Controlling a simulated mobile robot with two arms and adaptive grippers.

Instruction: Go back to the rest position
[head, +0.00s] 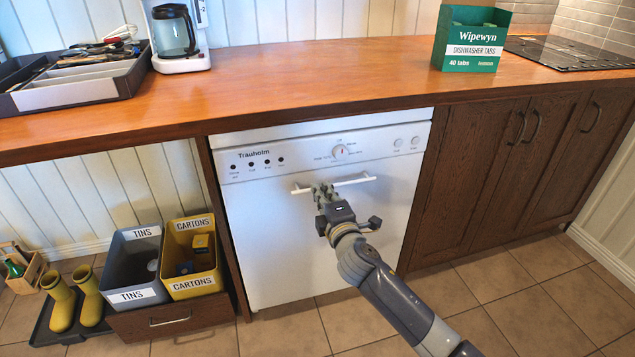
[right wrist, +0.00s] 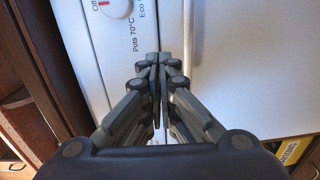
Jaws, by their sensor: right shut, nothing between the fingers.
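My right gripper (head: 322,192) is in front of the white dishwasher (head: 290,240), close to the left part of its bar handle (head: 352,181). In the right wrist view its fingers (right wrist: 158,62) are together with nothing between them. The dishwasher door is closed. Whether the fingertips touch the handle or door I cannot tell. The dial (head: 340,152) on the dishwasher panel shows above the handle, and also at the top left of the right wrist view (right wrist: 113,6). My left gripper is in neither view.
On the wooden counter (head: 330,75) stand a utensil tray (head: 68,92), a coffee maker (head: 180,38) and an open green box of dishwasher tabs (head: 470,40). Below left are a grey tins bin (head: 135,296), a yellow cartons bin (head: 194,285) and yellow boots (head: 62,305). Tiled floor (head: 520,310) at right is clear.

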